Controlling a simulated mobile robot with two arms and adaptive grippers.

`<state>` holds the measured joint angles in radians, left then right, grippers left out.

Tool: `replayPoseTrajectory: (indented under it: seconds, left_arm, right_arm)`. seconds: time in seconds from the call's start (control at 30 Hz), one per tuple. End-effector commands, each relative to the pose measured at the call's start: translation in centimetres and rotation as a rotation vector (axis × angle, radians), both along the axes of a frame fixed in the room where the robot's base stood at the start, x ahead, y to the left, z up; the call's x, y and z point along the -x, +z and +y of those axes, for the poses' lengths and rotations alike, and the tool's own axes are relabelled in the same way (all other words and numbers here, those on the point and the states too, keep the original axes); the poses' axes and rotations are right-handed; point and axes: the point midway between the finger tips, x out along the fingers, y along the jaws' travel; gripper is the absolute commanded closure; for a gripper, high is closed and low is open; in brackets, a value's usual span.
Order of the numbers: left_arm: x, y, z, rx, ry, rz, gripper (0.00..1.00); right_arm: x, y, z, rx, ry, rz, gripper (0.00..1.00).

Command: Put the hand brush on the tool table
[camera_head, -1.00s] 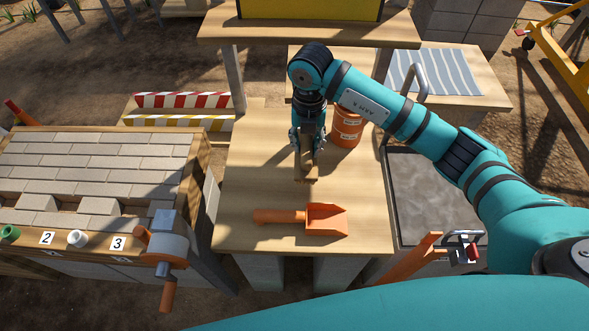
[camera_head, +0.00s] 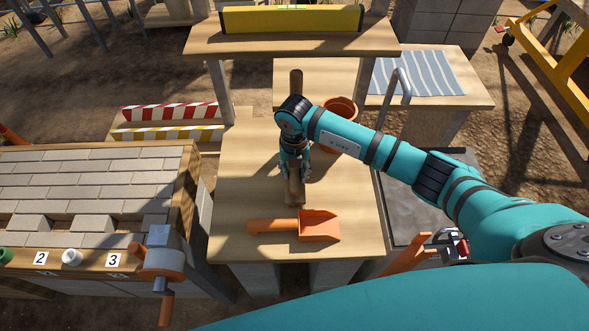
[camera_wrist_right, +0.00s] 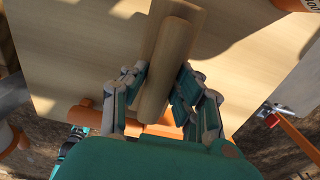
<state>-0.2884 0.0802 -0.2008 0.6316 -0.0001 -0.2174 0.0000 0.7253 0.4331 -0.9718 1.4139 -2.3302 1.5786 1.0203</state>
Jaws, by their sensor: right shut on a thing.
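The hand brush (camera_head: 295,190) shows as a brown wooden piece between the fingers of my right gripper (camera_head: 294,176). In the right wrist view, the wooden piece (camera_wrist_right: 163,70) runs lengthwise between the two fingers (camera_wrist_right: 158,91), which are shut on it. Its bristles are not visible. It is over the light wooden table (camera_head: 232,185), just behind an orange scoop (camera_head: 318,227). I cannot tell whether it touches the tabletop. A brown wooden end (camera_head: 296,82) also shows behind my wrist; I cannot tell whether it belongs to the brush. My left gripper is out of view.
A terracotta-coloured pot (camera_head: 341,110) stands behind my right forearm. A grey brick panel (camera_head: 80,190) stands left. The table's left part is clear.

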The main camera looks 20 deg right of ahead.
Motion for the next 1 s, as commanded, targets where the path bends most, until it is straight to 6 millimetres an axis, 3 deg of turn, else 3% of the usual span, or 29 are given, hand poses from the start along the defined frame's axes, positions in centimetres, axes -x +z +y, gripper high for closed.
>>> replayPoseTrajectory:
  seconds: [0.2, 0.23, 0.4, 0.77, 1.0]
  left_arm:
    - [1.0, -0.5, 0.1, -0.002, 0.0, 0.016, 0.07]
    - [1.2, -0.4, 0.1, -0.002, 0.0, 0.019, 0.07]
    - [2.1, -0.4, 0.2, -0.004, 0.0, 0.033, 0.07]
    - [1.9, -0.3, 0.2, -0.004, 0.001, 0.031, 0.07]
    - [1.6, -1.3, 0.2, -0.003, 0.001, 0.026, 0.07]
  right_arm:
    - [0.0, -0.3, 0.0, -0.001, 0.0, -0.001, 1.0]
    - [0.0, -0.3, 0.0, 0.0, 0.0, 0.0, 0.7]
    - [0.0, -0.2, 0.0, 0.0, 0.0, 0.0, 0.49]
    - [-0.1, 0.5, 0.0, 0.0, 0.0, -0.002, 0.49]
    - [-0.2, 4.8, 0.0, -0.001, 0.001, -0.008, 0.49]
